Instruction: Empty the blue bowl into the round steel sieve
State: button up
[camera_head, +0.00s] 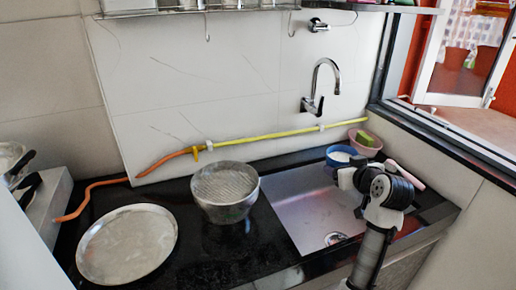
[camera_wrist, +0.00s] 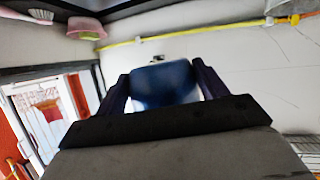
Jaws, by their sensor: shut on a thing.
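The blue bowl (camera_head: 334,159) is at the back right of the sink in the head view, with something white inside. My gripper (camera_head: 346,172) reaches it from the front right and is shut on it. In the wrist view the blue bowl (camera_wrist: 160,84) sits between the two dark fingers of my gripper (camera_wrist: 161,78). The bowl's contents are hidden there, and I cannot tell whether it touches the surface below. The round steel sieve (camera_head: 226,190) stands on the black counter left of the sink, with its mesh top facing up.
A round metal tray (camera_head: 127,245) lies left of the sieve. The steel sink (camera_head: 300,205) lies between sieve and bowl. A pink bowl (camera_head: 365,146) with a green sponge (camera_head: 364,139) stands just behind the blue bowl. The faucet (camera_head: 322,85) and yellow-orange hose (camera_head: 260,137) are on the wall.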

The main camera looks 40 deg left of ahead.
jog(key=shift+s+a+f+n+g+y+p, duration=0.45)
jog(key=shift+s+a+f+n+g+p, duration=0.7)
jog(key=shift+a, duration=3)
jog(key=shift+s+a+n+g+y+p, duration=0.4)
jog(key=shift+s+a+n+g, duration=0.8)
jog(key=shift+a, duration=2.9)
jog(key=shift+s+a+f+n+g+y+p, duration=0.6)
jog(key=shift+s+a+n, duration=1.15)
jog(key=shift+a, duration=2.4)
jog(key=shift+s+m, duration=0.35)
jog(key=shift+m, duration=0.05)
jog(key=shift+w+d+f+n+t+h+b, duration=0.1)
jog(key=shift+f+n+t+h+b, duration=0.25)
jog(key=shift+f+b, duration=0.2)
jog(key=shift+w+d+f+n+t+h+b, duration=0.1)
jog(key=shift+f+n+t+h+b, duration=0.15)
jog(key=shift+f+n+b, duration=0.2)
jog(key=shift+r, duration=0.1)
jog(key=shift+r+n+t+h, duration=0.15)
jog(key=shift+n+t+h, duration=0.2)
jog(key=shift+n+t, duration=0.1)
jog(key=shift+b, duration=0.3)
